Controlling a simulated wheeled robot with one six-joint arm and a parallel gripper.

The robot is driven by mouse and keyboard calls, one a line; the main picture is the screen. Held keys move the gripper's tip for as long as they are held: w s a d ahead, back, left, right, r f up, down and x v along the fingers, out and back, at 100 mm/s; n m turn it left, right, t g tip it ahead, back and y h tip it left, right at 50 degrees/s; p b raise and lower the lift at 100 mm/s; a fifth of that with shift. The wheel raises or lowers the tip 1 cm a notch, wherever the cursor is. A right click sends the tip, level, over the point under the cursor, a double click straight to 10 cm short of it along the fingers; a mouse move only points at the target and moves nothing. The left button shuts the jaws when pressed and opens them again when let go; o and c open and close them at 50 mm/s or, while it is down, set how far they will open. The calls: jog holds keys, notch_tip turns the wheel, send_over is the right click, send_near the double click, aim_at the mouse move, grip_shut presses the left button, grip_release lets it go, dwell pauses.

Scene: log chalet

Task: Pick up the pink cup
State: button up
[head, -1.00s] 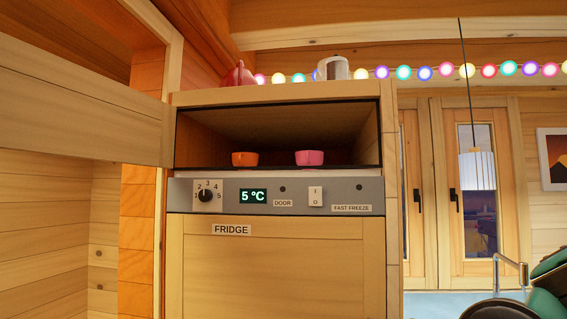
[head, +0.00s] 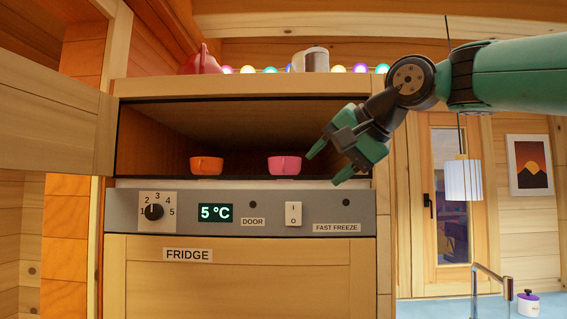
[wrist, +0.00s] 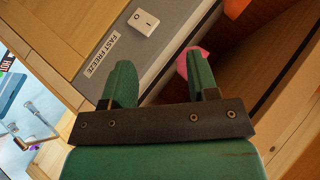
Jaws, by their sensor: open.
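The pink cup (head: 284,166) stands upright in the open compartment above the fridge panel, right of the compartment's middle. My gripper (head: 328,168) is open and empty at the right front of the compartment, just right of the pink cup. In the head view its upper fingertip is close to the cup's right side; whether they touch I cannot tell. In the wrist view the pink cup (wrist: 183,60) is mostly hidden behind the right finger, with only a pink edge showing.
An orange cup (head: 206,165) stands left of the pink cup, with a gap between them. The compartment's right wall (head: 384,190) is near my gripper. A control panel (head: 235,213) runs below the opening. A red item (head: 202,62) and a white mug (head: 316,60) stand on top.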

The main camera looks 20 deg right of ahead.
jog(key=d+r+m+t, duration=0.2)
jog(key=d+r+m, duration=0.1)
jog(key=r, duration=0.6)
jog(key=p, duration=0.2)
send_near(290, 159)
jog(key=a+f, duration=0.1)
jog(key=a, duration=0.1)
jog(key=shift+h, duration=0.3)
jog(key=p+x, duration=0.3)
jog(key=x, duration=0.3)
jog(key=shift+w+a, duration=0.2)
jog(key=shift+w+f, duration=0.25)
jog(key=shift+w, duration=0.1)
jog(key=shift+c, duration=0.2)
jog(key=shift+s+f, duration=0.1)
grip_shut()
